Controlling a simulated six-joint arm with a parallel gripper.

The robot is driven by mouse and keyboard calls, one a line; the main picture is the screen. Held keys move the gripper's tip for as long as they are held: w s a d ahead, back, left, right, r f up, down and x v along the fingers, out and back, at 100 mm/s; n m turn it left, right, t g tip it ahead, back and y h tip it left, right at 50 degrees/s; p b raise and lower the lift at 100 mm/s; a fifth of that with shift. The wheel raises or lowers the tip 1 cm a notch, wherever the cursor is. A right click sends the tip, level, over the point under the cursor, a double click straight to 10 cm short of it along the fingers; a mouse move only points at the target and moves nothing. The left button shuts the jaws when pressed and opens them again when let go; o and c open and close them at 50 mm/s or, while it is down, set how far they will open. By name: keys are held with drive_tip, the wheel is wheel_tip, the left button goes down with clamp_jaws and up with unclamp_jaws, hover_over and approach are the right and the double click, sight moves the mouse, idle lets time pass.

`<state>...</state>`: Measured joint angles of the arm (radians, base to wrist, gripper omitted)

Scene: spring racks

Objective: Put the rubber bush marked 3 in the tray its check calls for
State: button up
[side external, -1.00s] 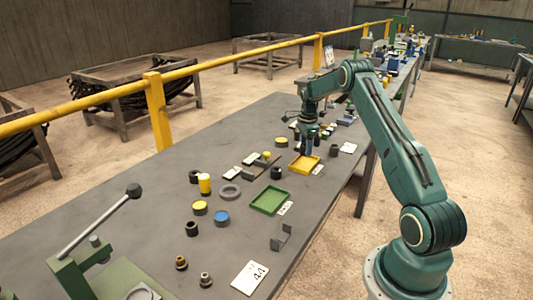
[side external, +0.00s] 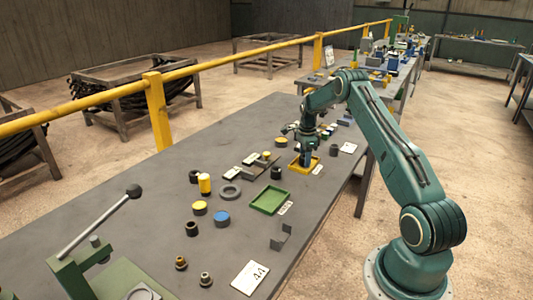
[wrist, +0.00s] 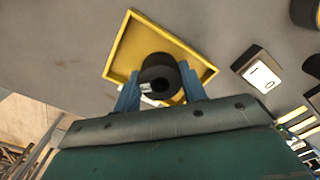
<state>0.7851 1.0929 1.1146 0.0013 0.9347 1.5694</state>
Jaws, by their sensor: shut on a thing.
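In the wrist view my gripper (wrist: 162,95) has its blue fingers shut on a black rubber bush (wrist: 160,72) with a hole in its end and a small white label whose mark I cannot read. The bush is over the yellow tray (wrist: 122,50). In the side external view my gripper (side external: 305,160) is down at the yellow tray (side external: 316,167), and the bush is hard to make out there. I cannot tell whether it touches the tray floor. A green tray (side external: 268,200) lies nearer on the bench and looks empty.
Other black bushes stand near the trays, one beside the yellow tray (side external: 276,173) and one farther left (side external: 191,229). A yellow cylinder (side external: 204,184), a grey ring (side external: 229,191), a blue-topped piece (side external: 221,219) and a metal bracket (side external: 282,237) are on the bench. A lever press (side external: 95,250) stands front left.

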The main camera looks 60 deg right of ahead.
drive_tip(key=o, duration=0.8)
drive_tip(key=shift+f, duration=0.1)
wheel_tip(320, 180, up, 12)
idle(0.5)
drive_tip(key=shift+r, duration=0.2)
